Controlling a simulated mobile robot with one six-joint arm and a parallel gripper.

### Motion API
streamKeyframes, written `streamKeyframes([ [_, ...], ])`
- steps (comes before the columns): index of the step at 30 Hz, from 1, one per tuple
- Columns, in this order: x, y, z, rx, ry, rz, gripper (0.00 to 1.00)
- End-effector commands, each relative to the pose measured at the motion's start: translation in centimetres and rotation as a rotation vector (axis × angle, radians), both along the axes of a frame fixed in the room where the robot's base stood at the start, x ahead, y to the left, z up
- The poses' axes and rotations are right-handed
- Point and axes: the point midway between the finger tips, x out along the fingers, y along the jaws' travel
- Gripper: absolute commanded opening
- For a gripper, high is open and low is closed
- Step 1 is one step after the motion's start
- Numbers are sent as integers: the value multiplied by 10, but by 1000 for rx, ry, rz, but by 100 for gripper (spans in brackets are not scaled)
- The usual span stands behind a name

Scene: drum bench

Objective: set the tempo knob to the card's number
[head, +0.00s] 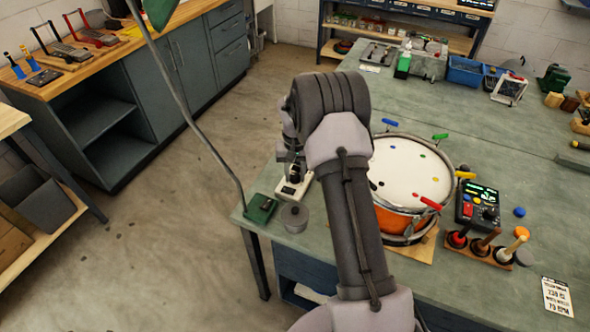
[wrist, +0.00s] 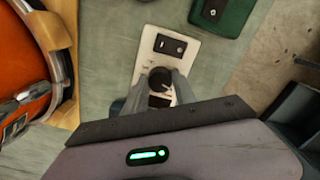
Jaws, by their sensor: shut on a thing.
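A small white box (wrist: 165,50) lies on the bench, with a dark round knob (wrist: 160,77) and a dark panel above it in the wrist view. My gripper (wrist: 162,88) is over the box with its two fingers shut on the knob, one on each side. The knob's pointer and any scale marks cannot be made out. In the head view the white box (head: 294,188) stands near the bench's front left edge, partly under my gripper (head: 293,173). A white printed card (head: 557,296) lies at the far right; its number is too small to read surely.
An orange drum (head: 410,180) stands right of my arm on a wooden board. A green box (head: 260,208) and a grey round piece (head: 294,217) sit close to the white box. A black device (head: 478,204) and a mallet rack (head: 486,247) are farther right.

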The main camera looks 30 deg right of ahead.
Motion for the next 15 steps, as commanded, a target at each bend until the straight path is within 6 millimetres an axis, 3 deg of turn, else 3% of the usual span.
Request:
streamKeyframes([
  [15,1,0,2,-1,-2,416,0],
])
